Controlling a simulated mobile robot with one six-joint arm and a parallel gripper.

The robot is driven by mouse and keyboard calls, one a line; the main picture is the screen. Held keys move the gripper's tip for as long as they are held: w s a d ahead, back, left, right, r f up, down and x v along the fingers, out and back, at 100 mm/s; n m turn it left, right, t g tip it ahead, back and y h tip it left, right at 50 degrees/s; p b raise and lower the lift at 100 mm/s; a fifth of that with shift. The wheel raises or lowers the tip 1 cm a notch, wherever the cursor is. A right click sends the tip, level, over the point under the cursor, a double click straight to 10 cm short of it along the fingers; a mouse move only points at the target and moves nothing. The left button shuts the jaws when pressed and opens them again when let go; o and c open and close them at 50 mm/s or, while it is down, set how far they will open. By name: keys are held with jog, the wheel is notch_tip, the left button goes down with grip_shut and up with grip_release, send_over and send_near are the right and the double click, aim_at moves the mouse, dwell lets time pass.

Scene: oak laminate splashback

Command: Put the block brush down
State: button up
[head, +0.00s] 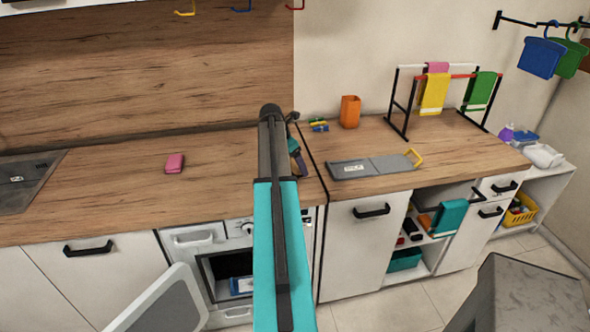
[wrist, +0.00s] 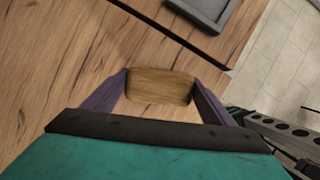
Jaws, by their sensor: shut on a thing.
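My gripper (wrist: 160,80) is shut on the block brush (wrist: 161,88), a wood-brown block with rounded corners seen between the two purple fingers in the wrist view. Wooden counter shows around and beyond it. I cannot tell whether the brush touches the counter or hangs above it. Any bristles are hidden. In the head view my gripper (head: 298,158) is near the gap between the two counter sections, partly behind my teal and grey arm, and the brush cannot be made out there.
The left counter (head: 110,195) is mostly clear, with a pink block (head: 174,163) on it. An appliance door (head: 160,305) hangs open below.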

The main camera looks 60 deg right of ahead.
jog(key=shift+f+p, duration=0.6)
jog(key=shift+f, duration=0.85)
jog(key=shift+f, duration=0.15)
jog(key=o, duration=0.9)
jog(key=shift+o, duration=0.2)
jog(key=shift+r, duration=0.2)
jog(key=b+v, duration=0.3)
jog(key=v, duration=0.9)
jog(key=shift+w+a+f, duration=0.1)
jog(key=shift+f, duration=0.05)
